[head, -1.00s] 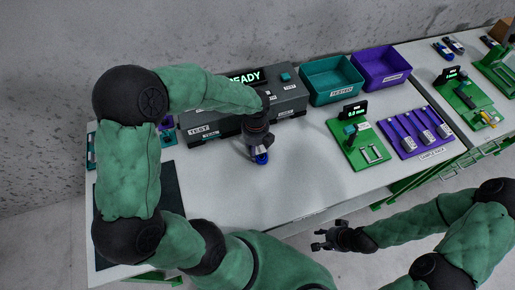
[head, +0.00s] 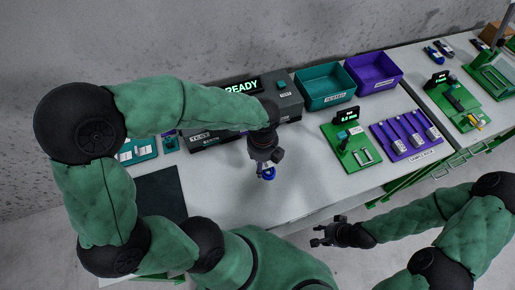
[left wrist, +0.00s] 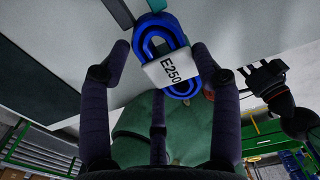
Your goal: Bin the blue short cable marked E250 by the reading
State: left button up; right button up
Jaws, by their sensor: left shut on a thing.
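The blue cable (head: 268,174) is a small looped coil under my left gripper (head: 267,168), above the white table in front of the tester. In the left wrist view the blue cable (left wrist: 183,88) shows a white tag reading E250 (left wrist: 174,68). The left fingers (left wrist: 162,88) are shut on it. The grey tester (head: 290,98) shows READY on its display. A teal bin (head: 330,101) and a purple bin (head: 377,87) stand to its right; their labels are too small to read surely. My right gripper (head: 317,236) is open and empty before the table's front edge.
A dark mat (head: 163,190) lies at the left. The table's middle front (head: 310,190) is clear.

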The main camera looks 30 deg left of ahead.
aim_at(266, 176)
pick_arm(q)
jog(key=s+d+r, duration=0.1)
jog(key=s+d+r+p, duration=0.1)
jog(key=s+d, duration=0.1)
jog(key=shift+s+d+r, duration=0.1)
jog(key=shift+d+r, duration=0.05)
jog(key=shift+r+p, duration=2.95)
jog(key=shift+p, duration=0.05)
